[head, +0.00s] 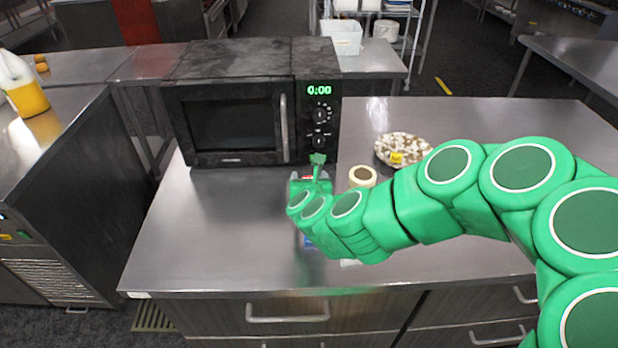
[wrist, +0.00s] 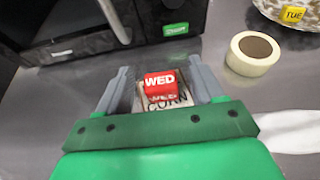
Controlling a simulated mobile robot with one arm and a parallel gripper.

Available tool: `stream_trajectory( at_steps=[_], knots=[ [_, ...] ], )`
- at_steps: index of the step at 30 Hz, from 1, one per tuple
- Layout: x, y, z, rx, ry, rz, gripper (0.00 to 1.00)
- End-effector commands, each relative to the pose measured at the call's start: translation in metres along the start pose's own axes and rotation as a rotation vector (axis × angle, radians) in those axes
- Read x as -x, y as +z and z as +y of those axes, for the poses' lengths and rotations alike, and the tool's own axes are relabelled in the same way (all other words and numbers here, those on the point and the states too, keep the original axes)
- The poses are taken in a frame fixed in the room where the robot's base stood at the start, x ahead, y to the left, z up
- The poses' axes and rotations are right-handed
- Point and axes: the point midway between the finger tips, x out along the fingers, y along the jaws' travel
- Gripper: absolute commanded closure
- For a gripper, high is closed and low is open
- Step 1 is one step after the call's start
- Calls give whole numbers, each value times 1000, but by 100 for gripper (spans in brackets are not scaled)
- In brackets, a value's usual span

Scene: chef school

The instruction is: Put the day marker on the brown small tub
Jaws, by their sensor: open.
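A red day marker reading WED (wrist: 160,84) sits between the fingers of my gripper (wrist: 163,84), on or just in front of a pale item lettered CORN (wrist: 168,104). My gripper is open, with a finger on either side of the marker. In the head view my gripper (head: 310,178) is low over the counter in front of the microwave, and my arm hides most of what is there. A yellow marker reading TUE (wrist: 293,14) is on a brown-and-white mottled dish (head: 403,148). I cannot clearly identify a brown small tub.
A round cream item with a brown centre (wrist: 253,53), like a tape roll, lies right of my gripper. The black microwave (head: 240,110) stands behind. A blue item (head: 308,242) is partly hidden under my arm. The counter's left front and right side are clear.

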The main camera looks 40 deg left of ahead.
Motion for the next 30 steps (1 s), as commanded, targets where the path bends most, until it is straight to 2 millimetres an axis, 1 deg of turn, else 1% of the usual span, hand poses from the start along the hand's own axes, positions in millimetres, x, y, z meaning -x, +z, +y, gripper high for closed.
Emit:
stream_trajectory(
  at_steps=[1, 6, 13, 30],
  knots=[
    [6, 1, 0, -4, 0, -1, 33],
    [21, 0, 0, -4, 3, 2, 33],
    [37, 0, 0, -3, 0, 1, 33],
    [50, 1, 5, 2, 12, -1, 33]
  ],
)
